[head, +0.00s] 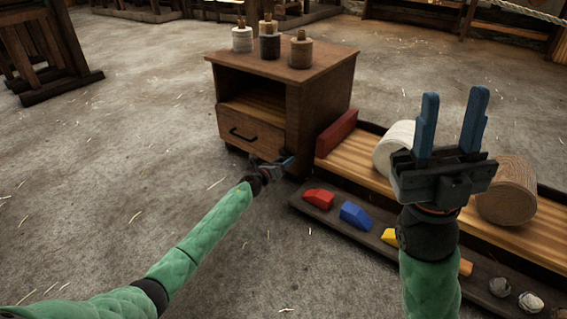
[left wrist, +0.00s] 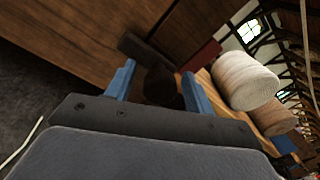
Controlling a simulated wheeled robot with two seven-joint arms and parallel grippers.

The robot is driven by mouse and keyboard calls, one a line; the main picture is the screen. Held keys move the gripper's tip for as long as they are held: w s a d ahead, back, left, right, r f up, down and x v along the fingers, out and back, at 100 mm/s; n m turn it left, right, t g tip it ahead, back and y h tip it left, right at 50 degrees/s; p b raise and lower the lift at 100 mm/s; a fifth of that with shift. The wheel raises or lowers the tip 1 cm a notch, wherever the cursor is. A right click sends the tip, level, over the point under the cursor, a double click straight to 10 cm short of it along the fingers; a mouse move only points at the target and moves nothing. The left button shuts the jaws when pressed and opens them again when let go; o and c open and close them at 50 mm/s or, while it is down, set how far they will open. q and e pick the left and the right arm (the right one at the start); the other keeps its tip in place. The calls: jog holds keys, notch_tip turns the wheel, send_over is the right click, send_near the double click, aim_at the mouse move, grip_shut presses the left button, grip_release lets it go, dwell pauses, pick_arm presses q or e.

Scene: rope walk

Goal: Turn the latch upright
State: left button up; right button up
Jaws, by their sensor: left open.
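The latch looks like a dark bar (left wrist: 143,46) against brown wood in the left wrist view. It lies slanted in that picture, just beyond my left fingertips. A dark rounded shape (left wrist: 160,86) sits between the fingers; I cannot tell whether it belongs to the latch or whether the fingers touch it. My left gripper (head: 285,163) is open, low at the cabinet's front right corner in the head view, where I cannot make out the latch. The wooden cabinet (head: 325,95) has an open shelf above a drawer. My right gripper (head: 454,95) is open and empty, fingers pointing up.
Several spools (head: 242,40) stand on the cabinet top. Right of it, a long wooden tray holds a white rope coil (head: 393,147) and a brown one (head: 507,190). Red (head: 319,198), blue (head: 355,215) and yellow blocks lie on a low dark ledge.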

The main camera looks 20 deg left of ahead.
pick_arm(q)
jog(key=shift+c, duration=1.3)
jog(key=c, duration=0.7)
